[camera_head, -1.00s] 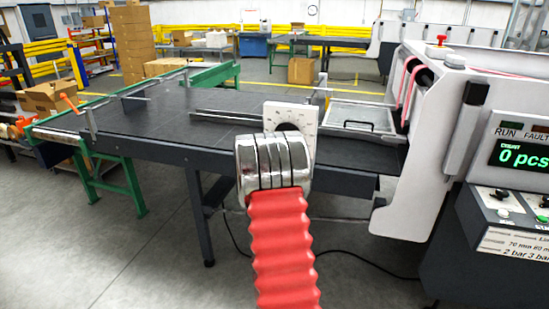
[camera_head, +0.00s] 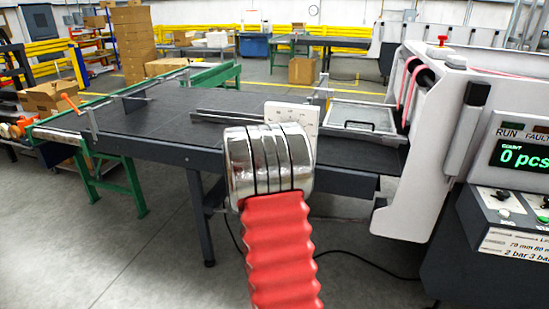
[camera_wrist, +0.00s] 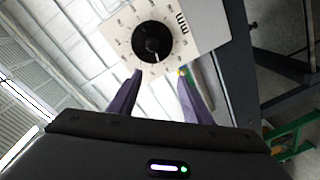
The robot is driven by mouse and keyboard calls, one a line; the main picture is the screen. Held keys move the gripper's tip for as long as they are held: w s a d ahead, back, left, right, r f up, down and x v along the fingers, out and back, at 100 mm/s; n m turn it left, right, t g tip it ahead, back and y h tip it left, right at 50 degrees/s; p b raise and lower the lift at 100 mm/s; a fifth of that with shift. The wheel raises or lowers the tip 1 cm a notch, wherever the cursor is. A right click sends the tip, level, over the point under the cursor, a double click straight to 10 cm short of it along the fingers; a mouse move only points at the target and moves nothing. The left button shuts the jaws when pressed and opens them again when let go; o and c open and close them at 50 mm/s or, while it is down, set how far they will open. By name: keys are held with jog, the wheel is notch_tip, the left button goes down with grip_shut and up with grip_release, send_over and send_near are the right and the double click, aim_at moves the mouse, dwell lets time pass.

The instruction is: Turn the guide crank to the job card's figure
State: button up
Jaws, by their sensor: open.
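The guide crank's white dial plate (camera_wrist: 200,22) fills the top middle of the wrist view, with numbers and tick marks around a dark round knob (camera_wrist: 152,42). In the head view the dial plate (camera_head: 292,114) stands at the near edge of the dark table, its lower part hidden by my arm. In the wrist view my gripper (camera_wrist: 160,78) has two purple fingers set apart, with nothing between them. The tips are just below the knob in the picture; I cannot tell whether they touch it. The gripper is hidden in the head view. I cannot read a job card.
The dark table (camera_head: 150,122) reaches left to a green-framed conveyor. The white machine housing (camera_head: 425,150) and a console with a "0 pcs" display (camera_head: 520,154) stand on the right. An orange-handled crank (camera_head: 70,102) is at far left. Floor in front is open.

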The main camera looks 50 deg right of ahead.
jog(key=w+a+r+n+t+y, duration=0.1)
jog(key=w+a+r+y, duration=0.15)
jog(key=a, duration=0.55)
jog(key=w+a+r+t+y, duration=0.1)
jog(key=a+r+t+y, duration=0.15)
jog(key=a, duration=0.55)
jog(key=w+a+r+n+t+y, duration=0.1)
jog(key=a+y, duration=0.2)
jog(key=a, duration=0.5)
jog(key=s+a+r+g+y, duration=0.1)
jog(key=s+a+y, duration=0.2)
jog(key=a, duration=0.5)
jog(key=s+a+g+y, duration=0.1)
jog(key=s+a+y, duration=0.15)
jog(key=a, duration=0.55)
jog(key=s+a+f+g, duration=0.1)
jog(key=s+a, duration=0.3)
jog(key=s, duration=0.4)
jog(key=s+a+f+g+y, duration=0.1)
jog(key=s+a, duration=0.3)
jog(key=s, duration=0.4)
jog(key=s+a+f+g+y, duration=0.1)
jog(key=s+a+f+g, duration=0.2)
jog(key=s, duration=0.6)
jog(key=shift+a+f, duration=0.2)
jog(key=shift+a, duration=0.8)
jog(key=shift+s, duration=0.1)
jog(key=shift+c, duration=0.2)
